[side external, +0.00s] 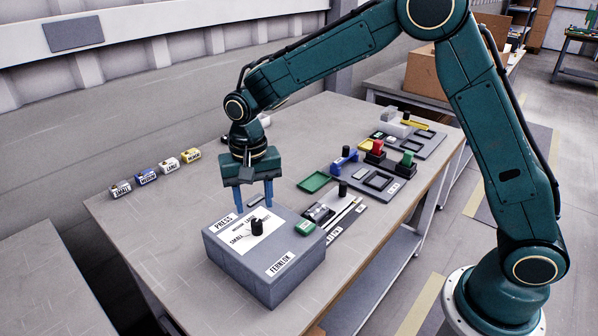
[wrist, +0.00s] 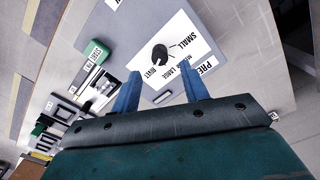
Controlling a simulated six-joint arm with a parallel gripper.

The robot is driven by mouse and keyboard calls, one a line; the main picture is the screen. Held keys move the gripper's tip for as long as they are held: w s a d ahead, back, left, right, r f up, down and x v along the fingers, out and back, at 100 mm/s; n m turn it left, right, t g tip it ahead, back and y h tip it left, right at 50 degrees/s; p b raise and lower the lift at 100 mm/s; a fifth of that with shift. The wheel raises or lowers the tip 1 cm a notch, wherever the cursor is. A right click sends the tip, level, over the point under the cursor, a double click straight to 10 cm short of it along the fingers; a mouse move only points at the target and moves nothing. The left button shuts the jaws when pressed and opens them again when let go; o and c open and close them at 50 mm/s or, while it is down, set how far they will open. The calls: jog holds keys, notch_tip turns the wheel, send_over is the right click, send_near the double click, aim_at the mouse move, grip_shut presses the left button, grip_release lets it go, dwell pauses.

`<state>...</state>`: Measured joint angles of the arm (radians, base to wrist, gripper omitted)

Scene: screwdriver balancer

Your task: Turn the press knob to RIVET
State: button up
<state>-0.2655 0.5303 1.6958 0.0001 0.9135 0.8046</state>
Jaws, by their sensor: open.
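The grey press box (side external: 295,279) stands near the table's front edge, with PRESS and FERNLOK labels. A white dial plate on its top carries the black knob (side external: 257,227). In the wrist view the knob (wrist: 160,52) sits among the words SMALL, LARGE and RIVET, plus a partly hidden word. I cannot tell for certain which word it points to. My gripper (side external: 254,209) points down with its two blue fingers apart and empty, above and slightly behind the knob. In the wrist view my gripper (wrist: 158,70) shows the knob beyond its fingertips, apart from them.
A green box (side external: 305,229) sits at the press's right side. Dark trays (side external: 379,181), a green tray (side external: 314,182) and red, blue and yellow parts lie farther right. Several small labelled blocks (side external: 146,176) stand at the far left. The table left of the press is clear.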

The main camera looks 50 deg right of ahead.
aim_at(256, 222)
notch_tip(256, 222, up, 8)
jog(key=shift+r, duration=0.2)
dwell(0.5)
jog(key=s+d+r+n+t, duration=0.1)
jog(key=s+d+r+n, duration=0.1)
jog(key=s+d+r, duration=0.35)
jog(key=s+d+r+n+t, duration=0.1)
jog(key=s+d+r+t, duration=0.15)
jog(key=s, duration=0.55)
jog(key=s+d+f+n+t, duration=0.1)
jog(key=s+d+n+t, duration=0.1)
jog(key=s, duration=1.2)
jog(key=shift+s+d+f+n, duration=0.25)
jog(key=shift+d+n, duration=0.35)
jog(key=shift+d, duration=0.65)
